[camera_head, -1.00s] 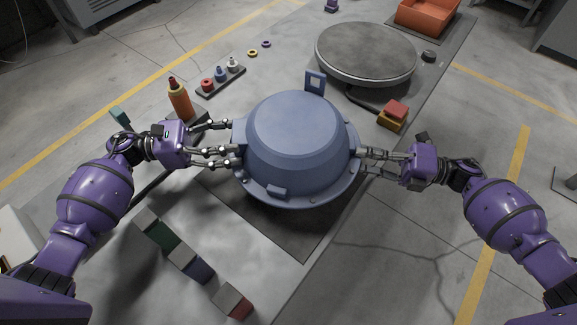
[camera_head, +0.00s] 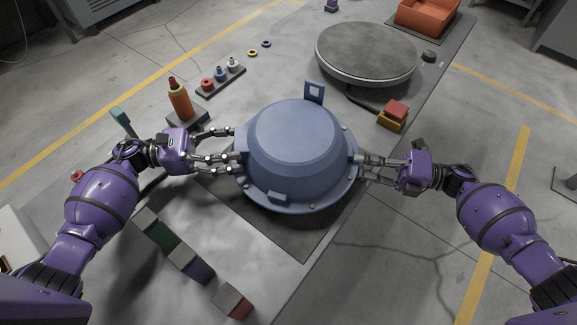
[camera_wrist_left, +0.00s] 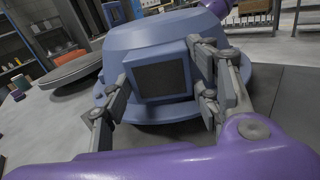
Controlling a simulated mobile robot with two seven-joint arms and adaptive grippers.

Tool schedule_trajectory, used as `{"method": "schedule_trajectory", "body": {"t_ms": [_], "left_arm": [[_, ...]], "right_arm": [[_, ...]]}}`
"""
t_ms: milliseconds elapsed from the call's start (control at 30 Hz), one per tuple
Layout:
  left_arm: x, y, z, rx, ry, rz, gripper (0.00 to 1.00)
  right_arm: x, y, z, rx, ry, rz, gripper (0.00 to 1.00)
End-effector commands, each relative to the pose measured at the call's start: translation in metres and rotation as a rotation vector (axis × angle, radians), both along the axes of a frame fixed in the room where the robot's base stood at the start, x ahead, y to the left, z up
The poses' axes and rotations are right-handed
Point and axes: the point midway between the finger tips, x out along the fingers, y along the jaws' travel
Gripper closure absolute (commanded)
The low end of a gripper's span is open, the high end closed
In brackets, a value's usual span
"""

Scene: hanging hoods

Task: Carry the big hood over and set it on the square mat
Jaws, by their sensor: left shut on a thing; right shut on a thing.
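The big hood (camera_head: 295,150) is a blue-grey dome with a wide studded flange, upright between my two grippers. It is over the dark square mat (camera_head: 301,238), whose near part shows; the rest is hidden beneath the hood. I cannot tell whether the flange touches the mat. My left gripper (camera_head: 234,150) is shut on the hood's left side. In the left wrist view its fingers (camera_wrist_left: 163,90) flank a square blue lug with a dark face on the hood (camera_wrist_left: 150,36). My right gripper (camera_head: 364,166) is shut on the hood's right side.
A round grey turntable (camera_head: 366,52) stands behind right, with red and yellow blocks (camera_head: 394,115) nearer. An orange bottle (camera_head: 180,102) and a tray of small pieces (camera_head: 220,80) stand left. Several coloured blocks (camera_head: 190,262) lie in front. An orange bin (camera_head: 427,14) is far back.

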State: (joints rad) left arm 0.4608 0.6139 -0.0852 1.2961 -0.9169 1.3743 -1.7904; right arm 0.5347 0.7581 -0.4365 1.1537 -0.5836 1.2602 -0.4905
Motion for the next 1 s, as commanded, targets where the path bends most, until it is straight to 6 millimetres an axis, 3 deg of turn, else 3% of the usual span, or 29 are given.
{"method": "schedule_trajectory", "body": {"t_ms": [100,133,267,700,833,1000], "left_arm": [[0.0028,-0.0047,0.0051,-0.010,-0.011,0.000,1.00],[0.0022,-0.0046,0.0035,-0.007,-0.008,0.001,0.42],[0.0017,-0.0040,0.0035,-0.006,-0.007,0.000,0.25],[0.0007,-0.0009,0.0013,-0.002,-0.002,0.000,0.25],[0.0005,-0.0005,0.0011,-0.001,-0.001,0.000,0.10],[0.0004,-0.0003,0.0010,-0.001,-0.001,0.000,0.10]], "right_arm": [[-0.0047,0.0083,0.0027,0.012,-0.002,0.022,1.00],[-0.0054,0.0082,0.0010,0.010,0.000,0.022,0.90],[-0.0044,0.0071,0.0013,0.009,-0.001,0.019,0.74],[-0.0012,0.0025,0.0017,0.005,-0.002,0.007,0.74],[-0.0009,0.0021,0.0017,0.004,-0.002,0.005,0.74],[-0.0007,0.0017,0.0018,0.004,-0.002,0.005,0.74]]}}
